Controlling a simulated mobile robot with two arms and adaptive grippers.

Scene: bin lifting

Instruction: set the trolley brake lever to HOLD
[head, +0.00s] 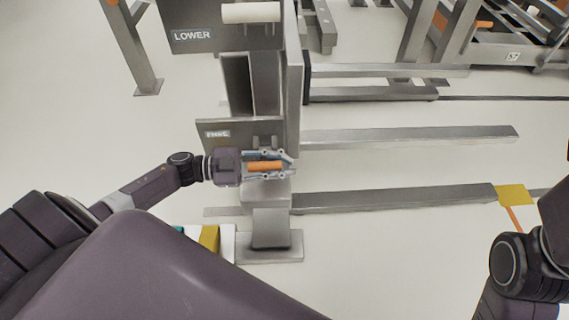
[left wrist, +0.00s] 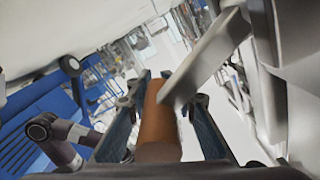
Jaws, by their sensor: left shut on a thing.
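The brake lever has an orange grip (head: 264,166), which lies about level in the head view at the grey steel post. My left gripper (head: 285,166) is around this orange grip, shut on it, its arm reaching in from the left. In the left wrist view the orange grip (left wrist: 157,128) lies between the two fingers of my left gripper (left wrist: 160,105), and a grey metal bar crosses its far end. A grey plate (head: 240,132) with a small, hard-to-read label is just above the gripper. My right gripper is out of view; only part of my right arm shows at the right edge.
A plate marked LOWER (head: 192,35) with a white cylindrical handle (head: 251,12) is higher on the post. Long steel rails (head: 400,199) run right along the floor, one with a yellow pad (head: 516,195) at its end. A white box (head: 228,243) with yellow stands beside the post foot. The left floor is clear.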

